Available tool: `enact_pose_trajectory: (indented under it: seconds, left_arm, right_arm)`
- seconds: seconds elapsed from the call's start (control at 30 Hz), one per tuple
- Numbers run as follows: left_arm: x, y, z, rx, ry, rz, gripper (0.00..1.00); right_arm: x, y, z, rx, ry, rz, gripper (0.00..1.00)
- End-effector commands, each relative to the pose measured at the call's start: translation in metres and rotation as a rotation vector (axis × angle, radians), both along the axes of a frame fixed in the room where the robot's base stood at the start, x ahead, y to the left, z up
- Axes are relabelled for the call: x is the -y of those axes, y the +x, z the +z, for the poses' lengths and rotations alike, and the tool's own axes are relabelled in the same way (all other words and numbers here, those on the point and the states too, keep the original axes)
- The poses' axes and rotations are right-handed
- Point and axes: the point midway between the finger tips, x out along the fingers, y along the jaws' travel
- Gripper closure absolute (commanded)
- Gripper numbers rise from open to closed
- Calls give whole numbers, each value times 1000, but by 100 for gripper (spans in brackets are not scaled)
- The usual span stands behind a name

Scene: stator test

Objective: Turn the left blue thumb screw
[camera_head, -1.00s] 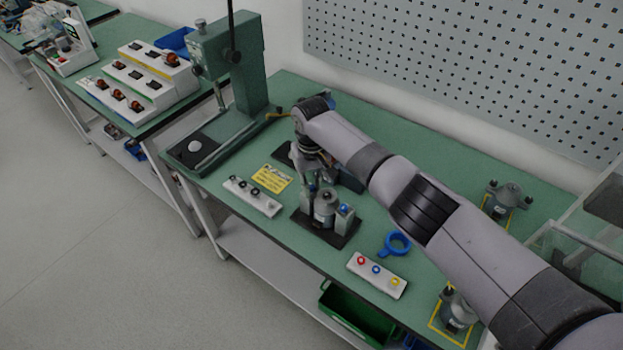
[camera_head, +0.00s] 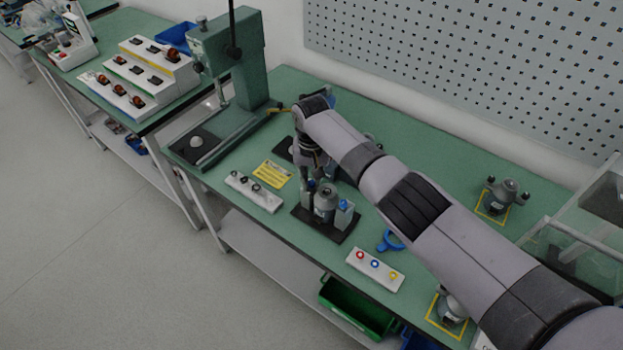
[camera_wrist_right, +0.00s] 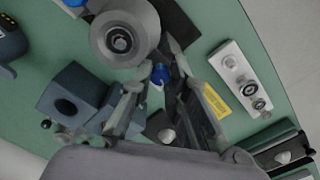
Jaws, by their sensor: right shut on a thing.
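The test fixture (camera_head: 334,232) is a black base on the green bench with a grey stator (camera_head: 325,201) between two grey blocks. The left blue thumb screw (camera_wrist_right: 159,74) shows between my fingertips in the right wrist view. The right blue thumb screw (camera_head: 343,204) tops the other block; a bit of it shows at the top edge of the right wrist view (camera_wrist_right: 75,2). My right gripper (camera_head: 311,180) points down at the left block and is shut on the left screw. The grip is small and partly hidden in the head view. My left gripper is not in view.
A white strip with black knobs (camera_head: 254,192) and a yellow label (camera_head: 272,174) lie left. A green press (camera_head: 232,70) stands behind left.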

Motion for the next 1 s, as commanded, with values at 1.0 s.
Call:
enact_pose_trajectory:
  seconds: [1.0]
  left_arm:
    - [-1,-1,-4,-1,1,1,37]
  right_arm:
    - [2,0,-2,-1,-4,42,64]
